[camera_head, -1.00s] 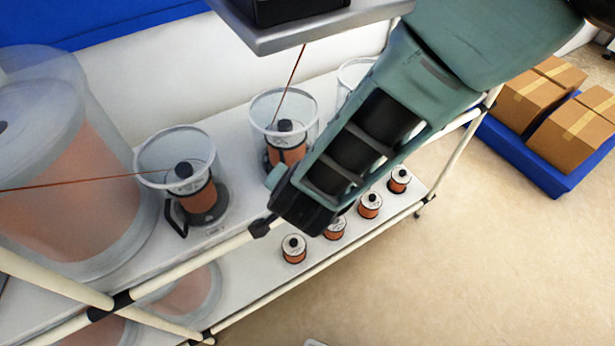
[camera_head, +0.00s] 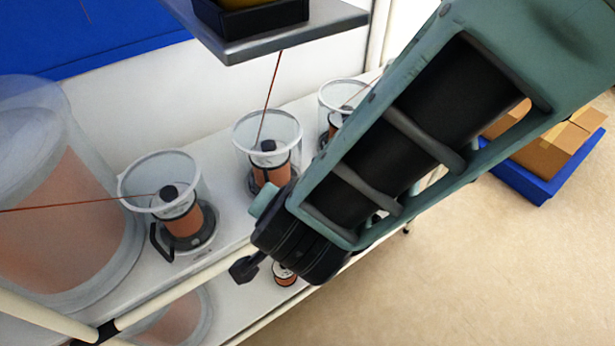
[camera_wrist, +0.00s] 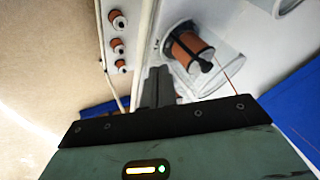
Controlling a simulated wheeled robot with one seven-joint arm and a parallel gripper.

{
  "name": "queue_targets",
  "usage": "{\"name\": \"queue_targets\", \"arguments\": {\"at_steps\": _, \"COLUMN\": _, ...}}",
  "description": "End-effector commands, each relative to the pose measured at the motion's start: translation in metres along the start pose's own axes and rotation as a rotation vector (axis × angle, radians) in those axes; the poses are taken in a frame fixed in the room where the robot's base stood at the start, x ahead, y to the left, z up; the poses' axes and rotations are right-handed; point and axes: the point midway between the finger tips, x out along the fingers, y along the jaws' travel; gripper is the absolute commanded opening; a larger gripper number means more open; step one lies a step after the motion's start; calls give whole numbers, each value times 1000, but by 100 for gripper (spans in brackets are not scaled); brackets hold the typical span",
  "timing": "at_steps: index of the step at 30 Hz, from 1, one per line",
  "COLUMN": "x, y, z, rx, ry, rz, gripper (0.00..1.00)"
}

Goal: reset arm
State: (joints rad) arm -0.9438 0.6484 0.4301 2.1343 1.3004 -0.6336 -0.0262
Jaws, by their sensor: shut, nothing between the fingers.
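My gripper (camera_head: 243,270) is at the end of my green and black arm, in front of the shelf's front rail. Its dark fingers are together with nothing between them. In the wrist view the fingers (camera_wrist: 156,86) point up past the rail, beside a copper spool (camera_wrist: 190,50) in a clear bowl. In the head view, one bowl feeder (camera_head: 180,205) with a copper spool stands left of the gripper, and another (camera_head: 268,150) stands behind it. A third feeder (camera_head: 343,100) is partly hidden by my arm.
Small copper spools (camera_wrist: 118,45) sit on the lower shelf, mostly hidden by my arm in the head view. A large clear drum (camera_head: 60,200) stands at the left. A grey tray shelf (camera_head: 270,42) hangs above. A blue pallet (camera_head: 530,185) with cardboard boxes (camera_head: 555,145) is at the right. The floor is clear.

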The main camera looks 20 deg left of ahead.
Motion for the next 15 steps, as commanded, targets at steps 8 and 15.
{"name": "queue_targets", "arguments": {"at_steps": 8, "x": -3, "y": -1, "z": -2, "rx": -3, "ry": -3, "rz": -5, "gripper": 0}}
{"name": "queue_targets", "arguments": {"at_steps": 15, "x": -50, "y": -3, "z": -40, "rx": -179, "ry": -166, "rz": -150, "gripper": 0}}
